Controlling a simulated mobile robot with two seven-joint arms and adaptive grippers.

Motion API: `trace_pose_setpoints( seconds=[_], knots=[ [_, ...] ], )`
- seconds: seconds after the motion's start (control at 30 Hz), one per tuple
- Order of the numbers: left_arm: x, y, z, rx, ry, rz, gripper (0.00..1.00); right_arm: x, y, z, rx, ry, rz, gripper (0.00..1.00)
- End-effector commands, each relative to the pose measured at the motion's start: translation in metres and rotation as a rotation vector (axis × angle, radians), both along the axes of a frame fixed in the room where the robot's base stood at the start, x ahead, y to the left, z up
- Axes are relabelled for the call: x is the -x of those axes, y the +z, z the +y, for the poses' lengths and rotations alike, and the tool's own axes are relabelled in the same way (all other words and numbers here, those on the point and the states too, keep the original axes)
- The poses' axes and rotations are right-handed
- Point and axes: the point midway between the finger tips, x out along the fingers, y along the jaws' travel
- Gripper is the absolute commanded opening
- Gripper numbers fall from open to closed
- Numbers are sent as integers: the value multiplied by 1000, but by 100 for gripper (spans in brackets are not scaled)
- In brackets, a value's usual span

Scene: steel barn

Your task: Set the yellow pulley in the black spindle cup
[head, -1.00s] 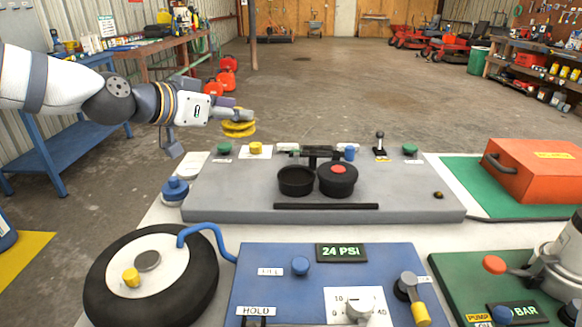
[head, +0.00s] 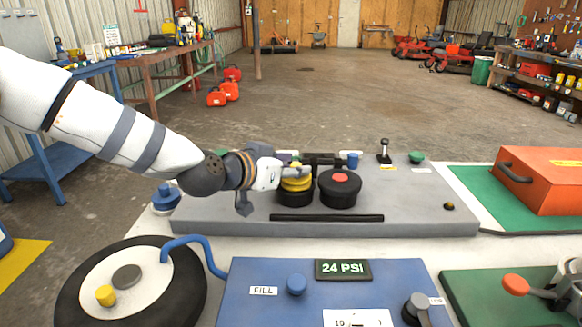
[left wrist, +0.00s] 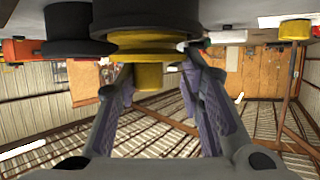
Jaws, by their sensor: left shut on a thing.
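The yellow pulley (head: 297,184) is in my left gripper (head: 297,172), right at the mouth of the black spindle cup (head: 294,199) on the grey panel. In the upside-down left wrist view, the pulley (left wrist: 148,44) lies between my two fingers (left wrist: 160,72), with the black cup (left wrist: 145,15) right against it. The pulley looks level and lined up with the cup. I cannot tell how far it sits inside, since the rim and the inside of the cup are hidden. My right gripper is out of view.
A black round housing with a red cap (head: 340,188) stands close to the right of the cup. A black bar (head: 326,217) lies in front, and a dark bracket (head: 322,160) stands behind. The grey panel (head: 420,205) is mostly clear to the right.

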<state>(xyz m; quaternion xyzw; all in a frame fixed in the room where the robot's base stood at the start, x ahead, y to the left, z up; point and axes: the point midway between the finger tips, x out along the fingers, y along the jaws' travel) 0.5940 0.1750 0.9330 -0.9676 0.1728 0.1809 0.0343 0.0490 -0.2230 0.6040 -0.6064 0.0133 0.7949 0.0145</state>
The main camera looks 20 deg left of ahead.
Motion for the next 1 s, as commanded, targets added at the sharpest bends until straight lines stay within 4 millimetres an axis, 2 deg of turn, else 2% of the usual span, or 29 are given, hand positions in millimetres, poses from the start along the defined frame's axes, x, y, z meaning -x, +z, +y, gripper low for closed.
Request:
trace_pose_setpoints(
  seconds=[0.03, 0.1, 0.13, 0.47, 0.57, 0.73, 0.9, 1.0],
  knots=[
    [0, -1, 0, 0, 0, 0, 37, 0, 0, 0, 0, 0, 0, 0],
    [0, 0, 0, 0, 0, 0, 53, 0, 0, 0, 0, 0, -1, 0],
    [0, 0, 0, 0, 0, 0, 55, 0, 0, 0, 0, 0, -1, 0],
    [4, 5, 2, 0, 0, -2, 55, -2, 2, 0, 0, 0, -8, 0],
    [22, 18, 8, 0, 0, -10, 55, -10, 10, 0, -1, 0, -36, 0],
    [64, 41, 23, 2, 0, -20, 55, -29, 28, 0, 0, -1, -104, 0],
    [95, 48, 35, -1, -1, -13, 55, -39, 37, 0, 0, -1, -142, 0],
    [103, 47, 38, 0, 0, -6, 55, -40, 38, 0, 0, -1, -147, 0]
  ],
)
